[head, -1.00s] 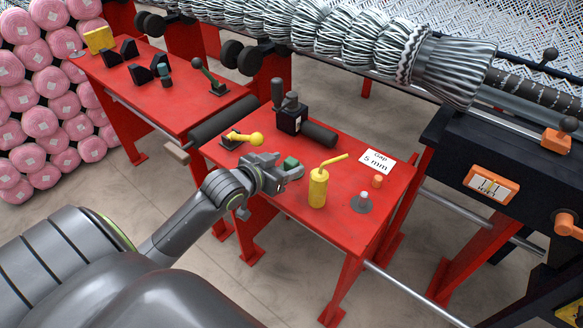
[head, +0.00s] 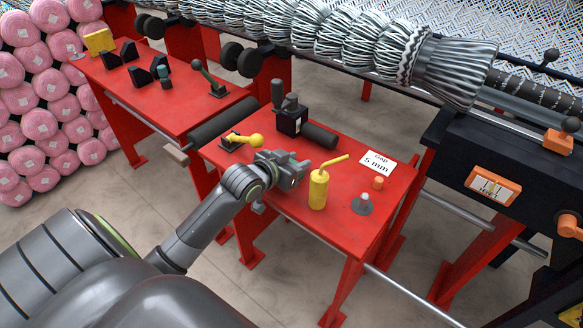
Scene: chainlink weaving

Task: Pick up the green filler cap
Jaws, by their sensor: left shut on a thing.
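My left gripper (head: 293,171) is low over the near red table (head: 330,225), left of the yellow oil can. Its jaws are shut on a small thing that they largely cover. The green filler cap showed at these jaws a moment ago and is now hidden by the gripper, so I take it to be the thing held. I cannot tell whether it is clear of the table top. My right gripper is not in view.
The yellow oil can (head: 318,190) stands close right of the gripper. A yellow-knobbed lever (head: 245,139) and a black block with a handle (head: 290,118) are behind. A grey cone (head: 362,204), an orange cap (head: 378,182) and a "Gap 5 mm" card (head: 378,163) lie right.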

